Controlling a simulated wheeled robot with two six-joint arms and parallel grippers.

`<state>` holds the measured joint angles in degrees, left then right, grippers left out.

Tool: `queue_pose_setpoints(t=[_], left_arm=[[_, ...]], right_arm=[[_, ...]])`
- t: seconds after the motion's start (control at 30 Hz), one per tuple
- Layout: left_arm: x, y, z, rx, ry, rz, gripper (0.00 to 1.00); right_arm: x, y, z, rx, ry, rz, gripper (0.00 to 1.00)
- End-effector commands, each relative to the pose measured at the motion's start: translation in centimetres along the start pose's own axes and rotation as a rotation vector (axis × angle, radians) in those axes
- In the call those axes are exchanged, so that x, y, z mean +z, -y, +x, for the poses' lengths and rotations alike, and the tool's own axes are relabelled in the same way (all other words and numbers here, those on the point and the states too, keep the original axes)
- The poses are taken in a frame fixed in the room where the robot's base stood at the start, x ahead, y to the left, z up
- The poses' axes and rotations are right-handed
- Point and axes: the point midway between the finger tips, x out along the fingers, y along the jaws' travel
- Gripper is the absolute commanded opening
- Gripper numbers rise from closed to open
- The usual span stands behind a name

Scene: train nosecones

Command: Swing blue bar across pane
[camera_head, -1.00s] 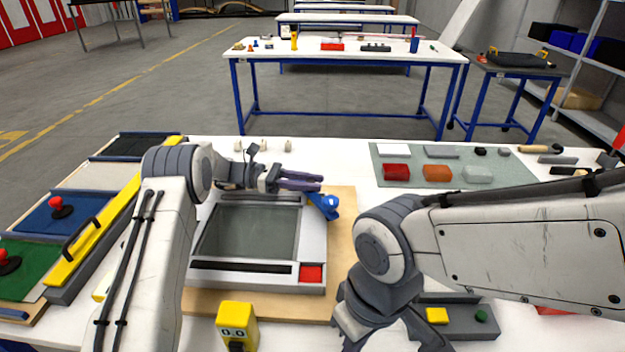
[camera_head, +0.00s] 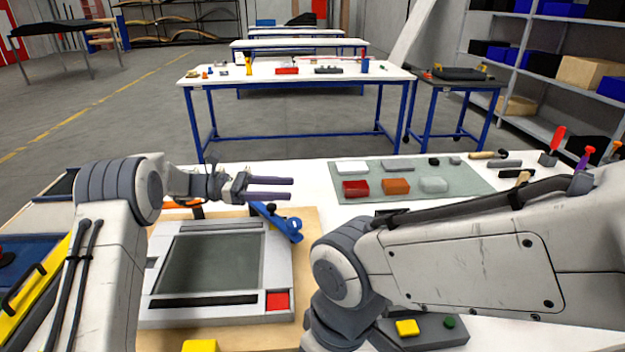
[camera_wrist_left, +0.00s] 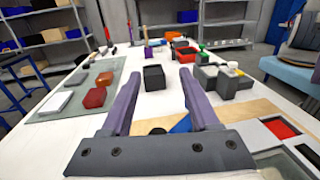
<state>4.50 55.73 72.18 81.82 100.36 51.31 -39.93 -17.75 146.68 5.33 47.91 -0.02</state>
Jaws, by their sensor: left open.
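The blue bar (camera_head: 278,223) lies at the far right corner of the pale frame around the dark grey pane (camera_head: 212,263), slanting along its right edge. The pane is uncovered. My left gripper (camera_head: 291,188) is open and empty, with its purple fingers pointing right above and behind the bar's far end. In the left wrist view the open fingers (camera_wrist_left: 156,92) stand wide apart, and part of the blue bar (camera_wrist_left: 183,124) shows low between them, partly hidden by the gripper. My right gripper is not in view; only the right arm shows.
A red square (camera_head: 278,300) sits at the frame's near right corner. A green-grey mat (camera_head: 450,178) with red, orange and white blocks lies at the back right. My right arm crosses the right foreground. A black open box (camera_wrist_left: 154,78) stands ahead in the left wrist view.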

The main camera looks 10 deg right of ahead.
Motion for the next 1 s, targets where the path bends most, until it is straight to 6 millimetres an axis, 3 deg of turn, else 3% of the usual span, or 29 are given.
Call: queue_pose_setpoints(t=[0.2,0.4,0.6,0.87,0.93,1.0], left_arm=[[2.9,1.7,4.5,-0.002,0.000,0.003,0.61],[4.7,2.8,7.3,-0.002,0.000,0.002,0.61],[5.4,3.1,8.5,0.001,0.000,0.001,0.61],[5.5,3.2,8.6,0.001,0.000,0.001,0.61],[5.5,3.2,8.6,-0.001,-0.001,0.003,0.42],[5.5,3.4,8.9,-0.021,-0.019,0.026,0.15]], right_arm=[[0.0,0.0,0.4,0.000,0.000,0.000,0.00],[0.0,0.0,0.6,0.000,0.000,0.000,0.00],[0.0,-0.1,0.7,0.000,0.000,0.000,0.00],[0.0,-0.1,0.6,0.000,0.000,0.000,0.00],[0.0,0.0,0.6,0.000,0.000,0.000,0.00],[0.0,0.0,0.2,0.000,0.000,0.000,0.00]])
